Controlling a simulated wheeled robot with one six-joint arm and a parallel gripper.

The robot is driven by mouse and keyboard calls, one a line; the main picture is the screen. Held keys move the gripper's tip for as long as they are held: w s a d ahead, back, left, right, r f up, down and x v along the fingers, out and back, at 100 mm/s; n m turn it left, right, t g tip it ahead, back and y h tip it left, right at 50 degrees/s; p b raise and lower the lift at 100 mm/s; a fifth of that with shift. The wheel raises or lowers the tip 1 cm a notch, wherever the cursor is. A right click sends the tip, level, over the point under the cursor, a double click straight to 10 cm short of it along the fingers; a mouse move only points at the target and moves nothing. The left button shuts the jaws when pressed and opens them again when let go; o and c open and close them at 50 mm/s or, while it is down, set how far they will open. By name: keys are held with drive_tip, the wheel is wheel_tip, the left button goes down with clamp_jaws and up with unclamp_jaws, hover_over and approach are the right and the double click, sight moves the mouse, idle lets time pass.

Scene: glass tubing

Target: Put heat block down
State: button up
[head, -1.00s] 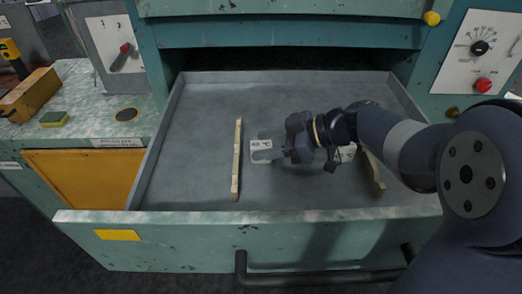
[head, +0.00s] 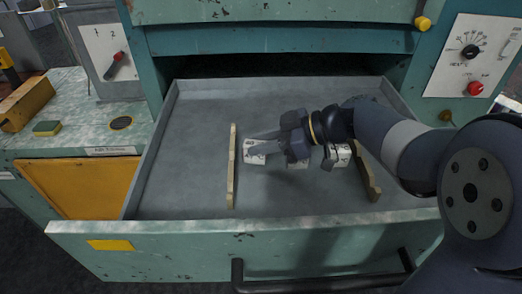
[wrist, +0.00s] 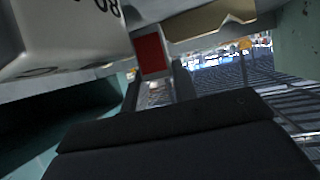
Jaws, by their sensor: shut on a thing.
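My gripper (head: 266,142) is shut on a pale heat block (head: 254,154) inside the open grey drawer (head: 210,105). The held block is just right of the left wooden strip, partly hidden by the fingers. Whether it touches the drawer floor I cannot tell. In the wrist view, a red square with a pale edge (wrist: 151,54) shows between the fingertips (wrist: 157,90).
A wooden strip (head: 232,165) stands left of the blocks and another (head: 368,175) right of them. The drawer's front wall (head: 190,250) and dark handle (head: 320,284) are nearest. The drawer floor is clear at left and back.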

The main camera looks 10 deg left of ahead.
wheel_tip(320, 180, up, 8)
drive_tip(key=shift+f, duration=0.1)
idle(0.7)
